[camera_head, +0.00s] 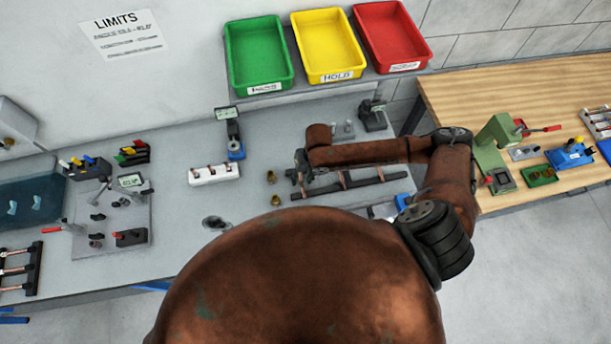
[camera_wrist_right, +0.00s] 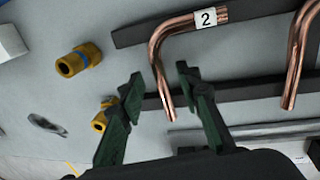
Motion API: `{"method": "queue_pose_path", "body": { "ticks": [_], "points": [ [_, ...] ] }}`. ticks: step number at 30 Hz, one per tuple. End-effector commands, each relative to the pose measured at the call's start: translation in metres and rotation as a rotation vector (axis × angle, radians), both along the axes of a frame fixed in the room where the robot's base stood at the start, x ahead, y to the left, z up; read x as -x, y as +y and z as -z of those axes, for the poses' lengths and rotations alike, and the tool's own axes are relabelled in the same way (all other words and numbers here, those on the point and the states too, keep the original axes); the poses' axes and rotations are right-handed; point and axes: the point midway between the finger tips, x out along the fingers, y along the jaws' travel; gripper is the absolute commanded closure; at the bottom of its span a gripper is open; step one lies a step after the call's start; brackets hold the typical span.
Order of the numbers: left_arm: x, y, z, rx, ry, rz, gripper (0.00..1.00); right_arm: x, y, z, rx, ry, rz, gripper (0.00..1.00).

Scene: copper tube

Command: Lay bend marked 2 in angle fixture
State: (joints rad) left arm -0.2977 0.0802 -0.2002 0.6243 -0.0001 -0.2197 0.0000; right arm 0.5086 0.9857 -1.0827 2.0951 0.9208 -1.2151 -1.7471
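The copper bend marked 2 (camera_wrist_right: 156,52) lies across dark rack bars in the right wrist view, its white label at the top. One leg of it comes down between the fingers of my right gripper (camera_wrist_right: 160,85). The fingers are apart, with visible gaps to the tube, so it is not gripped. In the head view my right gripper (camera_head: 298,168) is above the left end of the dark rack (camera_head: 372,182); the bend's label cannot be read there. I cannot tell for sure which station is the angle fixture; a grey plate with small blocks (camera_head: 140,216) stands at left. My left gripper is not in view.
A second copper bend (camera_wrist_right: 296,60) lies at right on the rack. A white block with copper pieces (camera_head: 214,174) is on the bench. Green (camera_head: 258,88), yellow and red bins stand at the back. My arm hides the front middle.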

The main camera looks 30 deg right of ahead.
Motion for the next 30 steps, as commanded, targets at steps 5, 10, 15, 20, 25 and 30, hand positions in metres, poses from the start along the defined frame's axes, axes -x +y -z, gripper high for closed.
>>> {"method": "queue_pose_path", "body": {
  "ticks": [5,10,15,20,25,30],
  "points": [
    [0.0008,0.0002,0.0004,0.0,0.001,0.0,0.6,0.0,-0.0006,0.0001,0.0,0.0,0.001,0.69],
    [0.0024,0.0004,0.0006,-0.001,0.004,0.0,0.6,0.0001,-0.0008,0.0,0.001,0.0,0.001,0.81],
    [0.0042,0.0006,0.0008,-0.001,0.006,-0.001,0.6,0.0002,-0.001,-0.0001,0.001,0.0,0.001,0.93],
    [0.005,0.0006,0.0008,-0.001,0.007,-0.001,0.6,0.0002,-0.0011,-0.0001,0.001,0.001,0.002,1.0],
    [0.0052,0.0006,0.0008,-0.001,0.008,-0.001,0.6,0.0,-0.0011,-0.0003,0.001,-0.001,0.001,1.0],
    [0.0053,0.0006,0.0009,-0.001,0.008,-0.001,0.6,0.0,-0.001,-0.0004,0.001,-0.001,0.001,1.0]
  ]
}}
